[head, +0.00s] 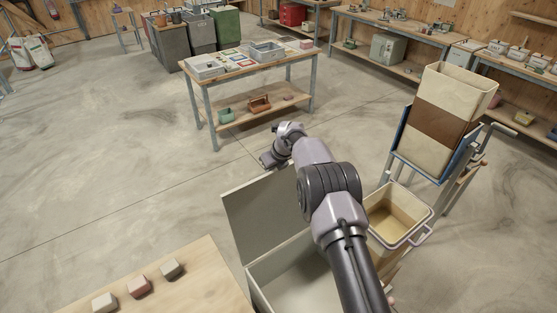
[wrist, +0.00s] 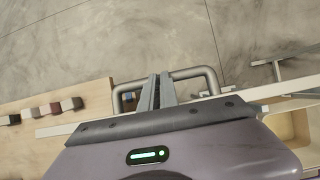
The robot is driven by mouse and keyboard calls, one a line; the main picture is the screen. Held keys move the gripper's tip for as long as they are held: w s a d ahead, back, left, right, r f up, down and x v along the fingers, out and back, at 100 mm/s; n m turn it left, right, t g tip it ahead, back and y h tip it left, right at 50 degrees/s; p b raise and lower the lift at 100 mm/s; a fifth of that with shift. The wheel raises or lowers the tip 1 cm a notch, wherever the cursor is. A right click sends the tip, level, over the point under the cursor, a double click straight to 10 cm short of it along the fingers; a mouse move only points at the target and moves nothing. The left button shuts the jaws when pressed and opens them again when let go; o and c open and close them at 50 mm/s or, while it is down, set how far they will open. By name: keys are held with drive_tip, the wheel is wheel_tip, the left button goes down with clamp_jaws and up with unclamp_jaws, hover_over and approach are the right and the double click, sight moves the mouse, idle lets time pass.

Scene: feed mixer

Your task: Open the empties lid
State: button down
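A pale box (head: 290,285) stands in front of me, and its inside shows. Its flat grey-white lid (head: 262,205) stands raised, roughly upright, along the far side. In the wrist view a grey U-shaped bar handle (wrist: 195,73) sits at the lid's edge (wrist: 75,128). My gripper (head: 268,161) is at the top edge of the lid. Its two fingers (wrist: 160,76) are close together, with a thin dark gap between them, and lie across the middle of the handle. I cannot tell how they touch the bar. My arm hides part of the box and lid.
A wooden table (head: 205,285) with several small blocks (head: 139,286) is at lower left. A workbench (head: 250,62) is beyond. The floor at left is clear.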

drive_tip(key=shift+w+a+r, duration=0.15)
drive_tip(key=shift+a+r, duration=0.1)
drive_tip(key=shift+r, duration=0.25)
drive_tip(key=s+d+f+b+v, duration=0.1)
drive_tip(key=v, duration=1.6)
drive_tip(key=s+d+n+b, duration=0.3)
drive_tip(key=s+n+b, duration=0.25)
drive_tip(key=b, duration=0.25)
drive_tip(key=s+d+n+t+b, duration=0.1)
drive_tip(key=s+d+n+b, duration=0.2)
drive_tip(key=s+n+b, duration=0.85)
drive_tip(key=s+d+f+n+b, duration=0.1)
drive_tip(key=s+f+n+b, duration=0.1)
drive_tip(key=s+f, duration=0.3)
drive_tip(key=s+d+f+n+h+b, duration=0.1)
drive_tip(key=s+f+n+b, duration=0.2)
drive_tip(key=s, duration=0.8)
drive_tip(key=s+d+f+n+b, duration=0.1)
drive_tip(key=s+f+n+b, duration=0.1)
drive_tip(key=s+f, duration=0.5)
drive_tip(key=shift+s+d+b, duration=0.3)
drive_tip(key=shift+s+b, duration=0.3)
drive_tip(key=shift+s, duration=0.05)
drive_tip(key=shift+d, duration=0.1)
